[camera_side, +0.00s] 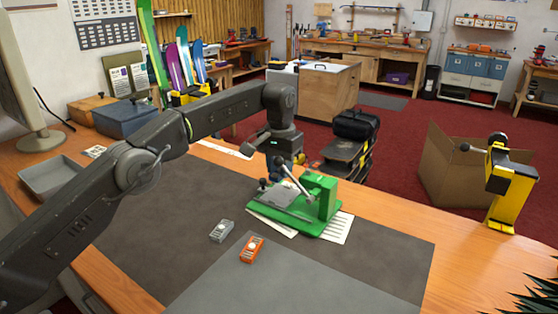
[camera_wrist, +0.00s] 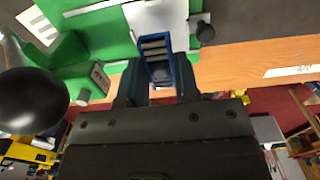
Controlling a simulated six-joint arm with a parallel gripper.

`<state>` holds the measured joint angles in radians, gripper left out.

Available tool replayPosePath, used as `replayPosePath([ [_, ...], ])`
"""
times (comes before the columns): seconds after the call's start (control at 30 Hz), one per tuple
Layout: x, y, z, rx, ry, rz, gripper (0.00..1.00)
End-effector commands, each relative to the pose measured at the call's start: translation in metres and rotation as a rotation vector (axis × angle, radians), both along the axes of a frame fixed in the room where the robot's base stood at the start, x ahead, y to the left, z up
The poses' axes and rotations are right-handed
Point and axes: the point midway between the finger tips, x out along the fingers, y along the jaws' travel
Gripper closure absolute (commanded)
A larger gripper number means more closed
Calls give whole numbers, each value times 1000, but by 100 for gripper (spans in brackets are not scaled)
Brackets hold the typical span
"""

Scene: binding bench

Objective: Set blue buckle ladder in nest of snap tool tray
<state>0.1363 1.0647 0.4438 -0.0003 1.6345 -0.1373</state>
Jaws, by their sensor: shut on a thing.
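The blue buckle ladder (camera_wrist: 158,66) shows in the wrist view between my gripper's fingers (camera_wrist: 158,88). It has blue side rails with pale rungs between them. My gripper (camera_side: 283,165) is shut on it and stands over the far left side of the green snap tool (camera_side: 323,195) in the side view. The tool's grey tray (camera_side: 283,204) lies on its base. In the wrist view the ladder's far end overlaps the pale tray (camera_wrist: 155,16). The nest is hidden, and I cannot tell whether the ladder touches the tray.
The tool's lever with a black knob (camera_wrist: 32,100) rises close beside my gripper. A grey buckle (camera_side: 222,231) and an orange buckle (camera_side: 252,249) lie on the dark mat (camera_side: 165,225). Paper sheets lie under the tool. A yellow and black tool (camera_side: 510,185) stands at the right.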

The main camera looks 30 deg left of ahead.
Motion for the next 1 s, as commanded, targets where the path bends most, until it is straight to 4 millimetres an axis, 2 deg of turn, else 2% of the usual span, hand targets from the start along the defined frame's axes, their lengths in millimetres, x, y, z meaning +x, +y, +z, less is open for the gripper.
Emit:
replayPosePath([
  [0.43,0,0,-36,0,-1,-1,88],
  [1.0,0,0,-42,0,-2,-1,88],
])
